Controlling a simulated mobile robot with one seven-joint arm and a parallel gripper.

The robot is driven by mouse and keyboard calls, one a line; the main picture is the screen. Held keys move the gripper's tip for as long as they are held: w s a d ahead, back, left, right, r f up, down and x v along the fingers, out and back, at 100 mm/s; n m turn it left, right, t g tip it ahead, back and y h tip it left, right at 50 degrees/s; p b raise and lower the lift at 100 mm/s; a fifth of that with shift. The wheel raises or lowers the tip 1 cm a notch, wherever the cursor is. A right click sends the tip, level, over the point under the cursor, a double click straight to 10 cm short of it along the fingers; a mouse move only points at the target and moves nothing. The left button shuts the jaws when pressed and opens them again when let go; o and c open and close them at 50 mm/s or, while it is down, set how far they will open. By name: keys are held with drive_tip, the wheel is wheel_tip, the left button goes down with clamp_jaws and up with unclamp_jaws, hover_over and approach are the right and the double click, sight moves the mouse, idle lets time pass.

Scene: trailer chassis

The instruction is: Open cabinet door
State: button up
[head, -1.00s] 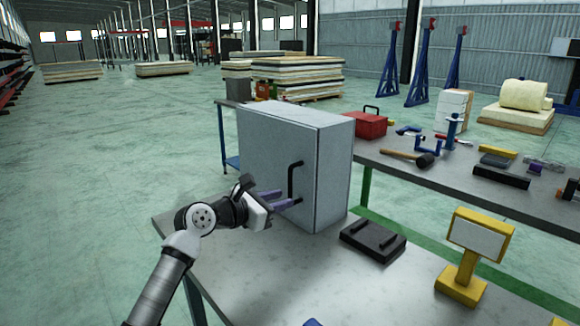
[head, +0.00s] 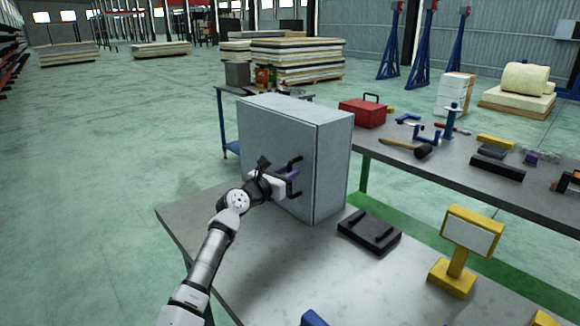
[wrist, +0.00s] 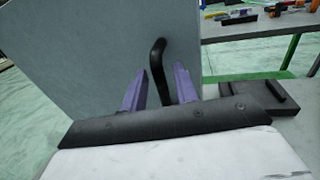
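The grey box cabinet (head: 276,150) stands upright on the table, its door looking shut. Its black bar handle (head: 297,163) is upright on the front face, near the right edge. My gripper (head: 289,174) is at the handle, partly covering its middle in the head view. I see a gap between the left finger and the handle; contact with the right finger is unclear.
A black flat block with grips (head: 369,231) lies right of the cabinet. A yellow stand with a white plate (head: 461,248) is farther right. A tool-covered bench (head: 450,190) with a red toolbox (head: 362,112) stands behind. Bare tabletop (head: 270,270) lies in front.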

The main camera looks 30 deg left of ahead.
drive_tip(key=shift+w, duration=0.65)
clamp_jaws()
